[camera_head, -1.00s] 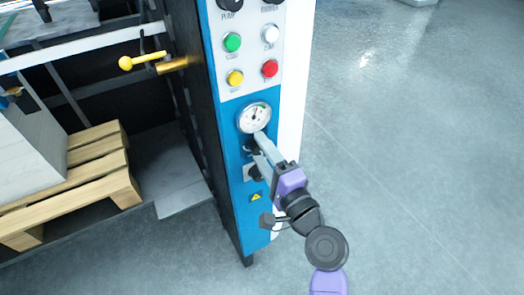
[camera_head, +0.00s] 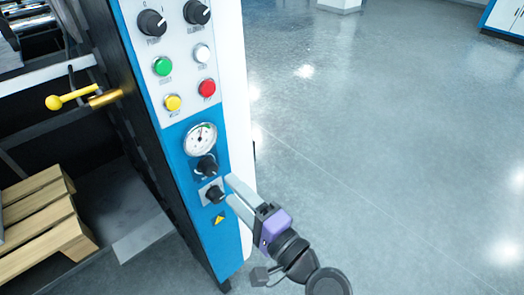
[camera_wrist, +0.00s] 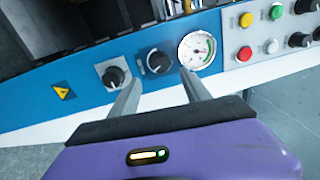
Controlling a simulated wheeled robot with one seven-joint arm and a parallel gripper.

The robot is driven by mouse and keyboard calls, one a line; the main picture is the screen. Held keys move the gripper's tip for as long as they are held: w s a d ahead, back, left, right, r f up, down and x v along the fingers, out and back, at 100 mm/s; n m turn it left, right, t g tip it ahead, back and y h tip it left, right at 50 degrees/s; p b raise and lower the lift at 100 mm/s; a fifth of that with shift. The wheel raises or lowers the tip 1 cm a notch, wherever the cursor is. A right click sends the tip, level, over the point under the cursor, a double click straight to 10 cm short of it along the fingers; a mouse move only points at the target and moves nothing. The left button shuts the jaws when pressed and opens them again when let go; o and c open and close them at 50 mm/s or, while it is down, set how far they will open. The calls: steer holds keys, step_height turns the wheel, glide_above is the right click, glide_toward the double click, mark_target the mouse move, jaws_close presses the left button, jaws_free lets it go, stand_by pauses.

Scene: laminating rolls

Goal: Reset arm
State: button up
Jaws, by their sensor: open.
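My gripper (camera_head: 230,190) is open and empty, at the right edge of the blue control panel (camera_head: 215,238) in the head view. Its two grey fingers point toward the panel, near two black knobs below the gauge. The upper knob (camera_head: 205,166) and lower knob (camera_head: 214,194) are clear of the fingers. In the wrist view the fingers (camera_wrist: 158,98) are spread apart, with the upper knob (camera_wrist: 158,61) in the gap between them, farther off. The lower knob (camera_wrist: 113,77) is left of that gap, by the left fingertip. Whether a fingertip touches the panel is unclear.
A round gauge (camera_head: 200,138) sits above the knobs. Higher are green (camera_head: 162,66), white, yellow and red (camera_head: 207,88) buttons. A yellow-knobbed lever (camera_head: 70,99) sticks out on the left, above a wooden pallet (camera_head: 40,215). The floor (camera_head: 370,150) to the right is free.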

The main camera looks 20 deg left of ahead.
steer(key=w+d+n+t+h, duration=0.1)
steer(key=w+d+t+h, duration=0.2)
steer(key=d+t, duration=0.25)
steer(key=s+d+f+n+t+h, duration=0.1)
steer(key=s+d+f+t+h, duration=0.15)
steer(key=d, duration=0.65)
steer(key=s+d+f+t+h, duration=0.2)
steer(key=s+d+h, duration=0.15)
steer(key=d, duration=0.55)
steer(key=s+d+n+g+h, duration=0.1)
steer(key=s+d+h, duration=0.3)
steer(key=s+d, duration=0.4)
steer(key=s+d+n+g+h, duration=0.1)
steer(key=s+d+h, duration=0.3)
steer(key=s, duration=1.2)
steer(key=d+n, duration=0.1)
steer(key=d, duration=0.3)
steer(key=shift+s+d+f, duration=0.25)
steer(key=shift+d+f, duration=0.1)
steer(key=shift+d, duration=0.05)
